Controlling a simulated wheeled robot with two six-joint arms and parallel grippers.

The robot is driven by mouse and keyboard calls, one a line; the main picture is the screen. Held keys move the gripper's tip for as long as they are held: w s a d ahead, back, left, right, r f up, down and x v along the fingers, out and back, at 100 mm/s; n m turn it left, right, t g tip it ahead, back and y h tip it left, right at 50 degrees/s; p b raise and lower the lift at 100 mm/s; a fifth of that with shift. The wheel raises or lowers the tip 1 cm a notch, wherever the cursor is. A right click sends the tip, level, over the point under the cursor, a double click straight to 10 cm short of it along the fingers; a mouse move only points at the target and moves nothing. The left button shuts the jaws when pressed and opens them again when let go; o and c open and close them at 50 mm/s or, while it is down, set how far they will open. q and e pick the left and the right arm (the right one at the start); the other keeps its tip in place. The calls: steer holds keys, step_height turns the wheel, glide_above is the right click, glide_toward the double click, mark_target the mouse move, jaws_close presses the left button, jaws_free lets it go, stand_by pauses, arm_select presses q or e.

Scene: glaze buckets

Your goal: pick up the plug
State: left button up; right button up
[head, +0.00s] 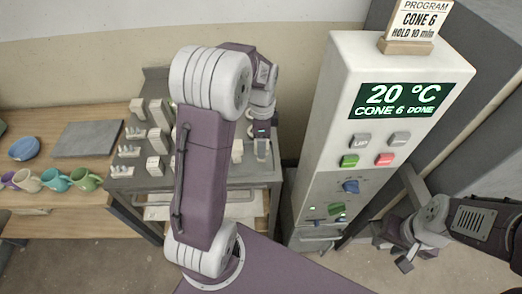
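I cannot make out a plug for certain; it may be among the small pale pieces (157,140) on the grey cart (255,173), or hidden behind my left arm. My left arm rises across the middle of the head view and bends down over the cart's right part. My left gripper (262,148) is small and partly covered there, and whether it is open or holds anything is unclear. My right gripper (406,254) is low at the right, beside the white control cabinet and away from the cart. Its fingers look apart, with nothing seen between them.
The white control cabinet (312,130) stands right of the cart, its display (405,100) reading 20 °C, CONE 6 DONE. A program sign (410,22) stands on top. A wooden table (50,222) at left holds coloured mugs (57,180), a blue bowl (24,148) and a grey slab (88,139).

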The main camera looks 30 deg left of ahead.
arm_select(q)
steer(key=f, duration=0.4)
steer(key=shift+s+d, duration=0.15)
steer(key=shift+s, duration=0.2)
steer(key=shift+w+f, duration=0.2)
steer(key=shift+f, duration=0.25)
steer(key=shift+s, duration=0.1)
steer(key=c, duration=1.3)
steer(key=shift+r, duration=0.15)
jaws_close()
